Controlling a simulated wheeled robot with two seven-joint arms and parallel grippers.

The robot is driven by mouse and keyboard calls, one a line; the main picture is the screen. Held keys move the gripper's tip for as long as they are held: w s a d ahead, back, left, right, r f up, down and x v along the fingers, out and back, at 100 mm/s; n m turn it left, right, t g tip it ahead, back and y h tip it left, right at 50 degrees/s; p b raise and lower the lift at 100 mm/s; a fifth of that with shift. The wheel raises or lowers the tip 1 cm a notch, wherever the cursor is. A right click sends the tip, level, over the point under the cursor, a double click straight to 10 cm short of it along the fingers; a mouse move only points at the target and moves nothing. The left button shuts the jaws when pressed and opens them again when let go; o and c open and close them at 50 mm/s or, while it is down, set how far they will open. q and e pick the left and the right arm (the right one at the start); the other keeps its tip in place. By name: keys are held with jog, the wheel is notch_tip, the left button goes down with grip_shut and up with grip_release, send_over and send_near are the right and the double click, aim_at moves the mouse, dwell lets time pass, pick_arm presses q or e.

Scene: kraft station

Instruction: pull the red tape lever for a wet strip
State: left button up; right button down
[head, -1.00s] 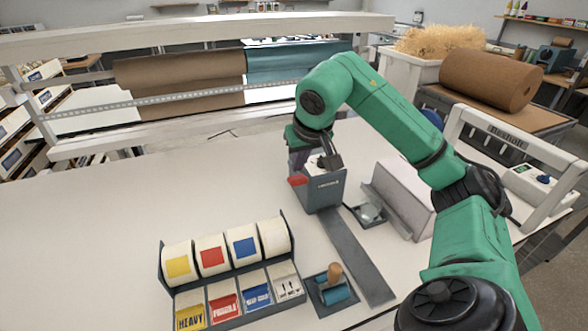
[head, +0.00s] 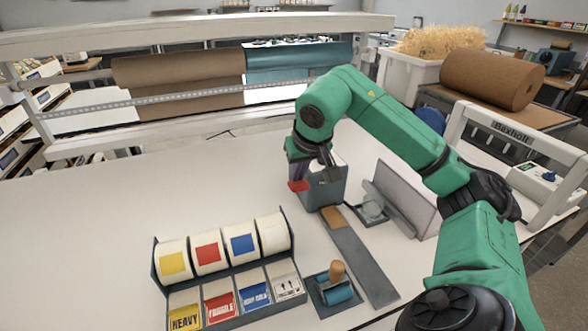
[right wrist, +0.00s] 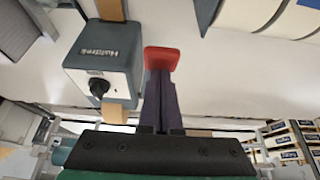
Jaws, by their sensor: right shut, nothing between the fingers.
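The grey tape dispenser (head: 325,190) stands on the bench, with its red lever (head: 298,186) on its left side. A short brown tape strip (head: 332,217) sticks out of its front onto the grey runway plate (head: 360,262). My right gripper (head: 299,179) is shut and empty beside the dispenser, its tips at the lever. In the right wrist view, the shut fingers (right wrist: 161,84) reach the red lever (right wrist: 162,58), next to the dispenser (right wrist: 103,70); they appear to touch it. Brown tape (right wrist: 110,9) shows there too. My left gripper is out of view.
A label roll rack (head: 282,218) stands at front left, with a wooden-handled roller (head: 336,285) on a tray beside it. A small dish (head: 372,212) and a grey slanted panel (head: 402,199) stand right of the dispenser. The left bench is clear.

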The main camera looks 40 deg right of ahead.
aim_at(301, 185)
jog(key=shift+f, duration=0.15)
jog(key=shift+f+b, duration=1.7)
jog(key=shift+f, duration=0.7)
notch_tip(301, 185, up, 12)
jog(key=p, duration=1.2)
